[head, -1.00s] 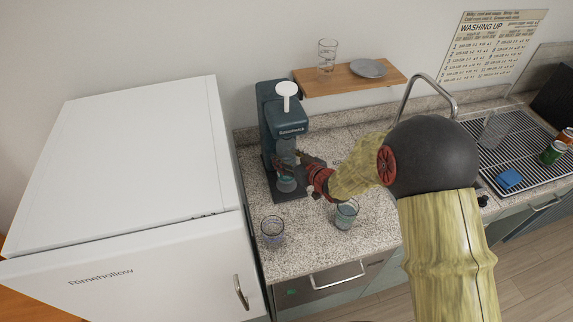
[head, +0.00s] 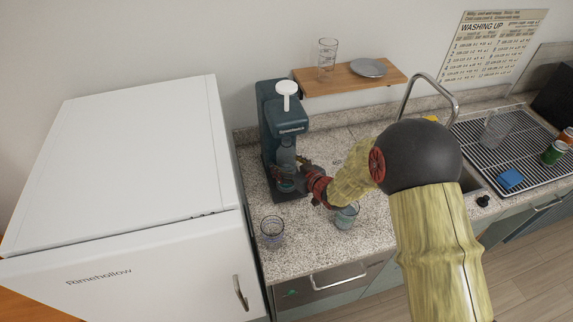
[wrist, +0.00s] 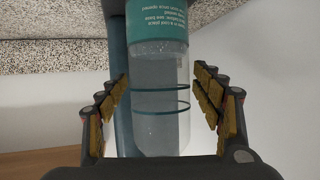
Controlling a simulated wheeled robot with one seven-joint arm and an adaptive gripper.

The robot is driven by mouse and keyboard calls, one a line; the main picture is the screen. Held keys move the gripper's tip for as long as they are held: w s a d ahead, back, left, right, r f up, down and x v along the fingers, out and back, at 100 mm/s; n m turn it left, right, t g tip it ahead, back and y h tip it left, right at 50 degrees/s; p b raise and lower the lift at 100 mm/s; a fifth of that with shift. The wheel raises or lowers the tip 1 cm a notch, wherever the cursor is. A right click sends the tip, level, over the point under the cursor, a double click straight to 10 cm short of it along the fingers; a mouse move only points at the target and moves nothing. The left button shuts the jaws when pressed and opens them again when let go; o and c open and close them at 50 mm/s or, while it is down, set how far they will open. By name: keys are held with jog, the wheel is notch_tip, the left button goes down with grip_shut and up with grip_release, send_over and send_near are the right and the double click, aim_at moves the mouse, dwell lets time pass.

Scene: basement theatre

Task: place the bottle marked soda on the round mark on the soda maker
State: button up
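The teal soda maker (head: 283,112) with a white top knob stands on the counter beside the white fridge. A clear bottle (head: 287,155) stands upright in its bay, under the head. In the wrist view the bottle (wrist: 160,120) has a teal label band and two thin teal rings; I cannot read the word soda. My gripper (head: 286,184) is around the bottle's lower part. In the wrist view the fingers of my gripper (wrist: 160,82) are spread, one on each side, with gaps to the bottle. The round mark is hidden.
A wooden shelf (head: 345,82) holds a glass and a plate. The white fridge (head: 135,150) is close on the left.

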jog(key=shift+r, duration=0.1)
jog(key=shift+s+d+r, duration=0.1)
jog(key=shift+r, duration=0.05)
jog(key=p+v, duration=0.2)
jog(key=v, duration=1)
jog(key=s+d+r+m+h, duration=0.4)
jog(key=d+r+h, duration=0.3)
jog(key=d+r, duration=0.65)
jog(key=s+r+m+g, duration=0.1)
jog(key=s+r+g, duration=0.1)
jog(key=s, duration=1)
jog(key=s+r+m+g, duration=0.1)
jog(key=s+r+g, duration=0.2)
jog(key=s, duration=0.9)
notch_tip(320, 180, up, 2)
jog(key=shift+s+r+m+g, duration=0.1)
jog(key=shift+s+m+g, duration=0.2)
jog(key=shift+s+m, duration=0.1)
jog(key=shift+a+b, duration=0.15)
jog(key=shift+b, duration=0.15)
